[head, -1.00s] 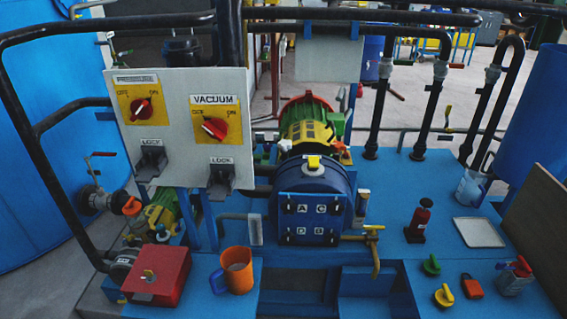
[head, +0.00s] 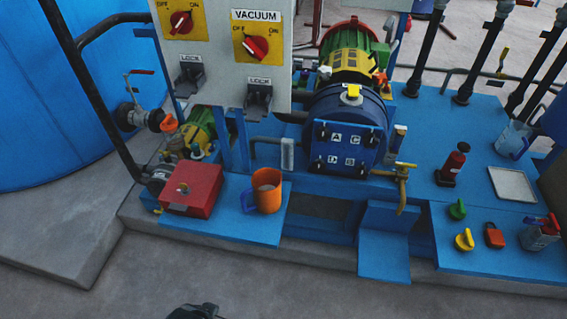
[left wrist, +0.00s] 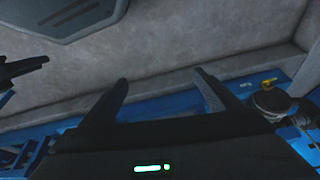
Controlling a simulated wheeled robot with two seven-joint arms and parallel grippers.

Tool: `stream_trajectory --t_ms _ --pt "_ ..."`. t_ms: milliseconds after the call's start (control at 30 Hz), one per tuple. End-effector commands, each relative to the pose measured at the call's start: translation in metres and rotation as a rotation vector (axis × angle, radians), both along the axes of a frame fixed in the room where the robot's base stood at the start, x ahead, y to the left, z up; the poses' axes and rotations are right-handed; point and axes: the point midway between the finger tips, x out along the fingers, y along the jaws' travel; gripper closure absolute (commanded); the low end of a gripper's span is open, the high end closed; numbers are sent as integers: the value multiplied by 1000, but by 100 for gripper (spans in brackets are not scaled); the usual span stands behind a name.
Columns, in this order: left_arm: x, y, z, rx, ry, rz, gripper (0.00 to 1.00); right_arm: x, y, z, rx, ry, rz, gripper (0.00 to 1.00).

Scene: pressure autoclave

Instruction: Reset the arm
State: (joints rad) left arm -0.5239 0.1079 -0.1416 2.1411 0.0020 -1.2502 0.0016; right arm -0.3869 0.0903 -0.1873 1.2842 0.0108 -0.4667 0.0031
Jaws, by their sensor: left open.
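My left gripper (left wrist: 160,78) shows in the left wrist view with its two dark fingers spread apart and nothing between them. A small black part at the bottom edge of the head view looks like part of my own arm; most of it is cut off. The autoclave (head: 346,125) is a blue round vessel with a lid marked A, B, C, D. The control panel (head: 216,66) has red VACUUM and pressure knobs on yellow plates, with black lock brackets below.
A red box (head: 192,190) and an orange mug (head: 266,190) stand on the front left of the blue platform. Grey floor in front is clear.

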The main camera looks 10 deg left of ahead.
Motion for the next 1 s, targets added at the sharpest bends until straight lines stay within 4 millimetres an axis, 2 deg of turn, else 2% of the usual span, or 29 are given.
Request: stream_trajectory --t_ms 267,500,700,833,1000 --pt "11 -11 -102 -21 -40 -10 15 8 13 5 19 -30 -2 69" --pt "-2 -18 -181 -40 -83 -21 15 14 19 7 28 -54 0 69" --pt "-16 -20 -218 -50 -109 -26 15 14 17 8 27 -64 4 69" --pt "-20 -21 -227 -54 -119 -28 15 12 16 7 26 -66 5 69" --pt "-21 -21 -228 -54 -121 -28 15 8 16 5 25 -60 6 69"
